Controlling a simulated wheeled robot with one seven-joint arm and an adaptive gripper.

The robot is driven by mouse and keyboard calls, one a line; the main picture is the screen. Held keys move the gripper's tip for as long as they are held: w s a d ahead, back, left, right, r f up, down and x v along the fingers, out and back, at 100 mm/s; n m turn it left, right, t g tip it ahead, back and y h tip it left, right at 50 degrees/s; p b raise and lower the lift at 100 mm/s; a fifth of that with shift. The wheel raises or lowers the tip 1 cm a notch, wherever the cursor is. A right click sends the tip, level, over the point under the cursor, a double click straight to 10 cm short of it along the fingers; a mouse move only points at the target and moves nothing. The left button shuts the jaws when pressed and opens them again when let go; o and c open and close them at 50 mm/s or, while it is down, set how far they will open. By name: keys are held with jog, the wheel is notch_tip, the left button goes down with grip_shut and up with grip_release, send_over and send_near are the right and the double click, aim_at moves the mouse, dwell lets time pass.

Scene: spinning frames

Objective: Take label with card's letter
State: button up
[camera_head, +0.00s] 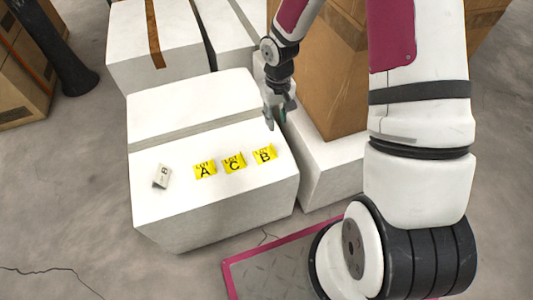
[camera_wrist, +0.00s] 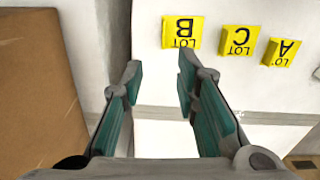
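Three yellow labels lie in a row on top of a white box (camera_head: 150,210). Label A (camera_head: 204,169) is at the left, label C (camera_head: 234,162) in the middle and label B (camera_head: 264,154) at the right. In the wrist view, label B (camera_wrist: 183,32), label C (camera_wrist: 237,41) and label A (camera_wrist: 281,52) appear upside down. A small pale card (camera_head: 162,176) left of the labels shows a letter that looks like B. My gripper (camera_head: 275,118) is open and empty, above the box's right edge behind label B. In the wrist view, its fingers (camera_wrist: 158,75) are apart with nothing between them.
A brown carton (camera_head: 325,85) stands on white boxes to the right, close to my gripper, and also shows at the left of the wrist view (camera_wrist: 40,75). More white boxes (camera_head: 155,45) stand behind. The top behind the labels is clear.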

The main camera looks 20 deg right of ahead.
jog(key=b, duration=0.3)
send_over(274, 151)
jog(key=f, duration=0.8)
jog(key=shift+w+d+f, duration=0.2)
jog(key=shift+w+f, duration=0.05)
jog(key=shift+f, duration=0.05)
jog(key=shift+s+a+f+b, duration=0.15)
jog(key=shift+f+b, duration=0.5)
jog(key=shift+f, duration=0.7)
jog(key=shift+a+f+b, duration=0.1)
jog(key=shift+f+b, duration=0.55)
jog(key=shift+f, duration=0.7)
jog(key=shift+r, duration=0.1)
grip_shut()
